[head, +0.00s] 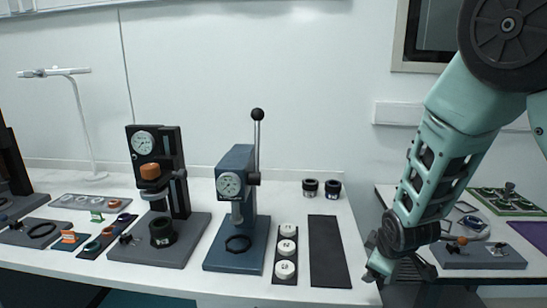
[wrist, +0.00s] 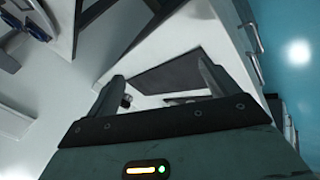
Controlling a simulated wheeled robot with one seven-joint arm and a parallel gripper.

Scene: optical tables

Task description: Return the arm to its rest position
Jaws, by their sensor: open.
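My arm (head: 445,150), pale green with black joints, comes down from the upper right in the head view. My gripper (head: 378,266) hangs at its lower end, by the right front corner of the white table (head: 205,283). In the wrist view my gripper (wrist: 162,82) has its two dark fingers spread apart, with nothing seen held between them. A dark mat (wrist: 170,72) on the white table shows beyond the fingers. My gripper's far side is hidden in the head view.
A blue press (head: 236,205) and a black press (head: 160,190) stand on the table. White round pieces (head: 286,248) sit beside a bare black mat (head: 328,250). Two black cylinders (head: 321,188) stand behind. A second table (head: 500,282) with parts is at right.

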